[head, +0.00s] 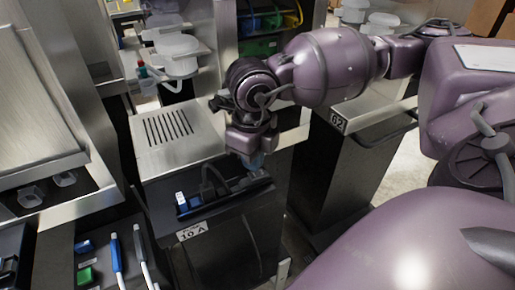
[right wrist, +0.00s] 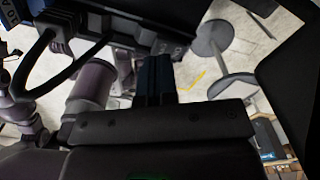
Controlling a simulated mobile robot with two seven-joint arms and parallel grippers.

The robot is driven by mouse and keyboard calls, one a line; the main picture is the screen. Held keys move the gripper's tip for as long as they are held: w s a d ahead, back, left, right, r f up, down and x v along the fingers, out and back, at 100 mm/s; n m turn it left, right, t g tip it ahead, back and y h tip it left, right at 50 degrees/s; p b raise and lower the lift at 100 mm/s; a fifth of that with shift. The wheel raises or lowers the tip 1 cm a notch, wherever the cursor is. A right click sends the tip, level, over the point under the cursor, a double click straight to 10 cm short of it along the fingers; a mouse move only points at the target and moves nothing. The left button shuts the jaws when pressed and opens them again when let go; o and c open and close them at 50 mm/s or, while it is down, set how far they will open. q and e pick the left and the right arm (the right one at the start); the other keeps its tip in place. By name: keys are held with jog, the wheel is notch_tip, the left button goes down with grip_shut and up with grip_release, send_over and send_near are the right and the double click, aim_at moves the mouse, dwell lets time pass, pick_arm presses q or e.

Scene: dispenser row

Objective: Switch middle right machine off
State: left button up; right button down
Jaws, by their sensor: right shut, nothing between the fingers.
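My right gripper (head: 253,160) points down at the right end of a machine's black front panel (head: 225,193). A blue switch-like part with a white tag (head: 182,201) sits at the panel's left end. In the right wrist view the gripper's dark fingers (right wrist: 154,78) are together and empty, close under the panel's dark edge. I cannot tell whether they touch it. Whatever control lies under the fingertips is hidden. My left gripper is not in view.
A second machine labelled G2 (head: 337,121) stands to the right with a dark bar handle. White round containers (head: 178,47) sit behind. Pale floor shows at right.

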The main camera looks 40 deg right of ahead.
aim_at(253, 175)
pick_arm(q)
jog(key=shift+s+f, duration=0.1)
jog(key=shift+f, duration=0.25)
pick_arm(e)
jog(key=shift+f, duration=0.5)
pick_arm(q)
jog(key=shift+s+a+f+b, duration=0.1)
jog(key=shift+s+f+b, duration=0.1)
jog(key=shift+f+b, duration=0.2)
pick_arm(e)
jog(key=shift+f, duration=0.55)
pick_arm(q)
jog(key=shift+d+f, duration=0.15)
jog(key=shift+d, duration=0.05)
pick_arm(e)
jog(key=shift+f, duration=0.3)
jog(key=shift+r+p, duration=0.8)
jog(key=shift+r, duration=1.05)
jog(key=shift+r+p, duration=0.85)
jog(key=shift+r, duration=0.85)
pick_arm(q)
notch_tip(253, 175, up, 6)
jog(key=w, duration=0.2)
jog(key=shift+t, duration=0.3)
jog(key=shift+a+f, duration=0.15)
